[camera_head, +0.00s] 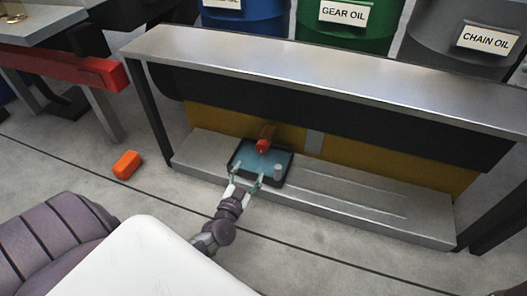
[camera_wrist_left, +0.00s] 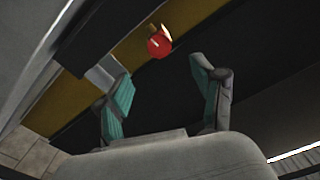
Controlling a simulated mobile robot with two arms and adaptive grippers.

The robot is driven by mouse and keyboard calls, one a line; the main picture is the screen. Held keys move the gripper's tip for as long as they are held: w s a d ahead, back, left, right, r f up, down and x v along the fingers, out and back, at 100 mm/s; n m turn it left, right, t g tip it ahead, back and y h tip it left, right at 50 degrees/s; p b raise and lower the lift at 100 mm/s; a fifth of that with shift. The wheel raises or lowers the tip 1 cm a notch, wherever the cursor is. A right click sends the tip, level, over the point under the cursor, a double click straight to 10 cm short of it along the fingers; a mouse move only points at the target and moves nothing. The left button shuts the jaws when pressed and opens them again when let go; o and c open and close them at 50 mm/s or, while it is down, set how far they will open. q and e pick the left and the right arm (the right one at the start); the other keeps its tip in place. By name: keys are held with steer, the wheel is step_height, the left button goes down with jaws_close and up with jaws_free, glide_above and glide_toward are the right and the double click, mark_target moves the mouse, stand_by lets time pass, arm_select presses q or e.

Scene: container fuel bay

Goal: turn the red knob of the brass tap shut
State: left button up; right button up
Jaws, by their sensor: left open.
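The red knob (camera_head: 262,146) of the brass tap (camera_head: 268,131) shows at the yellow back panel under the metal shelf, above a dark tray. In the left wrist view the red knob (camera_wrist_left: 158,46) lies beyond the fingertips, between them in the picture, with a bit of the brass tap (camera_wrist_left: 166,30) behind it. My left gripper (camera_head: 246,177) is open over the tray's front edge, short of the knob and apart from it. In the wrist view its teal-padded fingers (camera_wrist_left: 163,75) are spread with nothing between them. My right gripper is not in view.
The dark tray (camera_head: 233,160) holds bluish liquid and a small grey cylinder (camera_head: 277,169) on the step. The metal shelf (camera_head: 300,62) overhangs the tap. An orange block (camera_head: 127,165) lies on the floor at left. Labelled oil drums (camera_head: 345,25) stand behind.

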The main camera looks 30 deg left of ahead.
mark_target(261, 149)
arm_select(q)
steer(key=b+x, duration=0.5)
steer(key=x, duration=0.6)
steer(key=shift+d+f, duration=0.1)
steer(key=shift+w, duration=0.5)
steer(key=c, duration=1.1)
steer(key=shift+r+m+p, duration=0.25)
steer(key=shift+m+p, duration=0.05)
steer(key=shift+p, duration=0.15)
steer(key=shift+c, duration=0.2)
steer(key=shift+m+p, duration=0.4)
steer(key=shift+f, duration=0.15)
